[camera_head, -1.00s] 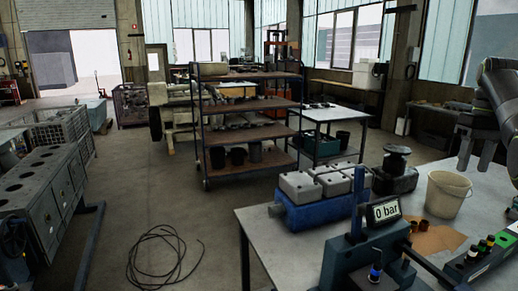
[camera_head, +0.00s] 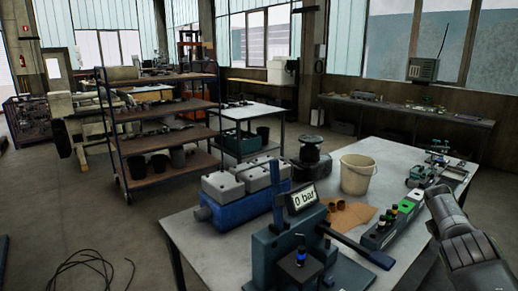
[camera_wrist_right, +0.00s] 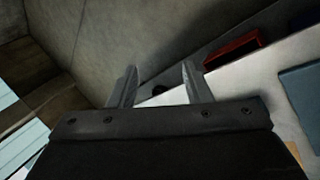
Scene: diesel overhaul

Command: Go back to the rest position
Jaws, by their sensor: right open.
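My right gripper (camera_wrist_right: 159,78) is open and empty in the right wrist view. Its two fingers stand apart, with floor, wall and a table edge beyond them. In the head view my right arm (camera_head: 462,245) is at the lower right, beside the right edge of the workbench (camera_head: 215,262); the fingertips are not clear there. My left gripper is not in view.
On the workbench stand a blue test stand (camera_head: 300,242) with a "0 bar" display (camera_head: 303,198), a blue block with grey tops (camera_head: 237,208) and a cream bucket (camera_head: 357,173). A shelf cart (camera_head: 160,135) stands behind. A cable (camera_head: 95,265) lies on the floor.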

